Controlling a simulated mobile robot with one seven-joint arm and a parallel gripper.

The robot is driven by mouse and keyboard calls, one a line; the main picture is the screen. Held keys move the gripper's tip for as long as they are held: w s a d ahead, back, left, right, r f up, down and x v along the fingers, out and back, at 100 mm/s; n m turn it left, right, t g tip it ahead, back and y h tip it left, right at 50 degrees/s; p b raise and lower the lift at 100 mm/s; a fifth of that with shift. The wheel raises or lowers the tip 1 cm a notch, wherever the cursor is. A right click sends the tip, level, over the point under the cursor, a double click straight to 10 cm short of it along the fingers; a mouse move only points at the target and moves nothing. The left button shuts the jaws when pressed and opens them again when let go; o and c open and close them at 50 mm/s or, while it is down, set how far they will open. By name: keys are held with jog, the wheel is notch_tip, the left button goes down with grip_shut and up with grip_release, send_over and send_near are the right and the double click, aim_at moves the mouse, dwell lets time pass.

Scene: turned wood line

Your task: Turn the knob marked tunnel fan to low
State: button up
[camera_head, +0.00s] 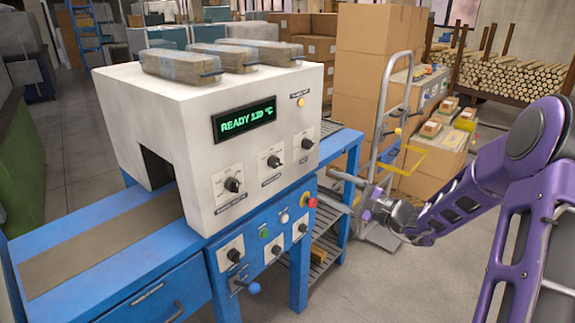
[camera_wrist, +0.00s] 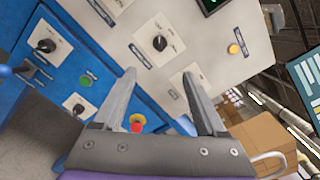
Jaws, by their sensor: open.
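Three black knobs on pale plates, a left one (camera_head: 232,184), a middle one (camera_head: 273,161) and a right one (camera_head: 307,143), sit on the front of the white tunnel housing (camera_head: 165,110). More black knobs (camera_head: 234,255) are on the blue panel below. The labels are too small to read, so I cannot tell which is tunnel fan. My gripper (camera_head: 330,192) is open and empty, right of the panel and apart from it. In the wrist view, a housing knob (camera_wrist: 159,43) shows beyond the open fingers (camera_wrist: 159,76); the right finger partly covers another plate (camera_wrist: 179,84).
A green display (camera_head: 244,121) reads READY and a temperature. An amber button (camera_head: 301,101) is on the housing; a green button (camera_head: 264,233) and a red stop button (camera_head: 311,202) are on the blue panel. A hand truck (camera_head: 386,130) and cartons (camera_head: 370,70) stand behind my gripper.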

aim_at(280, 165)
jog(key=x, duration=1.7)
jog(key=shift+w+a, duration=0.1)
jog(key=shift+a, duration=0.1)
grip_shut()
